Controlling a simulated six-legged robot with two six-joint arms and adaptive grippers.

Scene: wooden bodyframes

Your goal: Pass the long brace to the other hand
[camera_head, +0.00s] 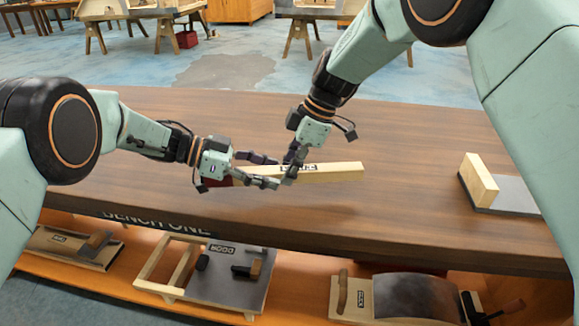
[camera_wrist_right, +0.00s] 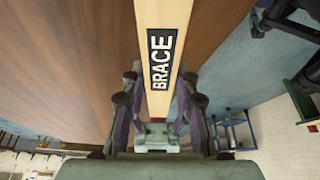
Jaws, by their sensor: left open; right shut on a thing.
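The long brace (camera_head: 335,171) is a pale wooden bar with a dark label; its left end looks dark red. It lies level above the bench in the head view. My right gripper (camera_head: 291,170) comes down from above and is shut on the brace near its middle. In the right wrist view the brace (camera_wrist_right: 161,60) runs between the fingers of my right gripper (camera_wrist_right: 158,100), with the label "BRACE" readable. My left gripper (camera_head: 262,170) is open at the brace's left end, its fingers on either side of the bar. The fingers of both grippers overlap in the head view, hiding contact details.
The brown bench top (camera_head: 400,215) is clear around the brace. A grey plate with an upright wooden block (camera_head: 479,180) stands at the right. A shelf below holds a door panel (camera_head: 225,275) and a curved panel (camera_head: 415,297). Trestles stand on the far floor.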

